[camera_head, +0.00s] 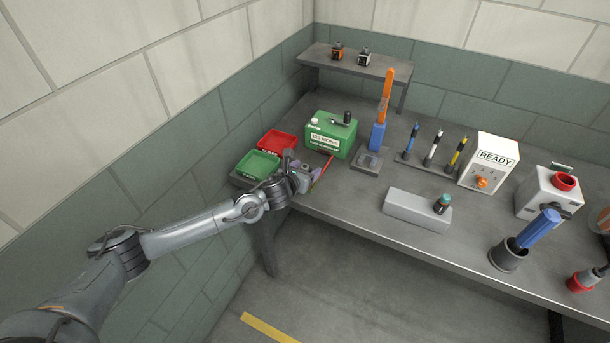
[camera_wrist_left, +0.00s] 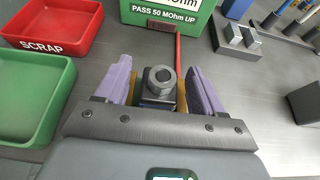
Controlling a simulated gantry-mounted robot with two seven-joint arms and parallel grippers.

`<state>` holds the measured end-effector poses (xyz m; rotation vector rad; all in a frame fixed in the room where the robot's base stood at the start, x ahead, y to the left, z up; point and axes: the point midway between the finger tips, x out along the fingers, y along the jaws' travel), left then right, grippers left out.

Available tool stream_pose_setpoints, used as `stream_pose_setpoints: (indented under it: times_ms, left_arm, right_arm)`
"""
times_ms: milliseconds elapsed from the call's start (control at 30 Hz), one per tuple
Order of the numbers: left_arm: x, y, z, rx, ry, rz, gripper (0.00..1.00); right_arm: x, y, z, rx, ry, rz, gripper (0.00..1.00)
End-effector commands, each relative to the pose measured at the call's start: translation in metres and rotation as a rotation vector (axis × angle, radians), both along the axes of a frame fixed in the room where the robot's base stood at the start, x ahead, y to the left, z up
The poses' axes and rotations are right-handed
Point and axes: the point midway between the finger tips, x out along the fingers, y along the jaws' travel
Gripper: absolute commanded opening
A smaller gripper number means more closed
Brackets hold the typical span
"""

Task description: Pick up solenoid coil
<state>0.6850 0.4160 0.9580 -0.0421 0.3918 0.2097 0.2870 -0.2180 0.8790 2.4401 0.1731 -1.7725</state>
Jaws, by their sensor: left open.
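A small dark block with a grey round boss on top, which I take for the solenoid coil (camera_wrist_left: 160,82), stands on the bench in the left wrist view. My left gripper (camera_head: 305,178) is at the left end of the bench, in front of the green tester. In the left wrist view its two purple fingers (camera_wrist_left: 160,88) are open, one on each side of the coil, with gaps visible. The coil's lower part is hidden behind the gripper's grey crossbar. In the head view I cannot make the coil out clearly at the gripper. My right gripper is not in view.
A red scrap tray (camera_head: 277,139) and a green tray (camera_head: 258,165) lie left of the gripper. The green tester (camera_head: 328,134) stands behind, with a red rod (camera_wrist_left: 178,58) near the coil. A grey block (camera_head: 417,211) stands right; bench between is clear.

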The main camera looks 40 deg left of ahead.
Motion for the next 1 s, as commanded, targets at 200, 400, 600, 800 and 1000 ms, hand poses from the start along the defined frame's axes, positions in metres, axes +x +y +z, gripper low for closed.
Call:
stream_pose_setpoints:
  times_ms: [200,400,600,800,1000]
  left_arm:
    - [0.0138,0.0028,-0.0052,0.0,-0.001,0.0,0.68]
    - [0.0144,0.0029,-0.0052,0.001,-0.001,-0.001,0.68]
    - [0.0142,0.003,-0.0053,0.001,-0.001,-0.001,0.44]
    - [0.0141,0.0029,-0.0053,0.001,-0.001,-0.001,0.13]
    - [0.0143,0.003,-0.0047,0.0,-0.002,-0.001,0.03]
  right_arm:
    - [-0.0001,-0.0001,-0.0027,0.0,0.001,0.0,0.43]
    - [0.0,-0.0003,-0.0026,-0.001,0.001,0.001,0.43]
    - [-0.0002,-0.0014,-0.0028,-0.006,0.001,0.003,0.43]
    - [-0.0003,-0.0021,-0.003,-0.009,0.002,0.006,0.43]
    - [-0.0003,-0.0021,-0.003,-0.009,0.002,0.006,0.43]
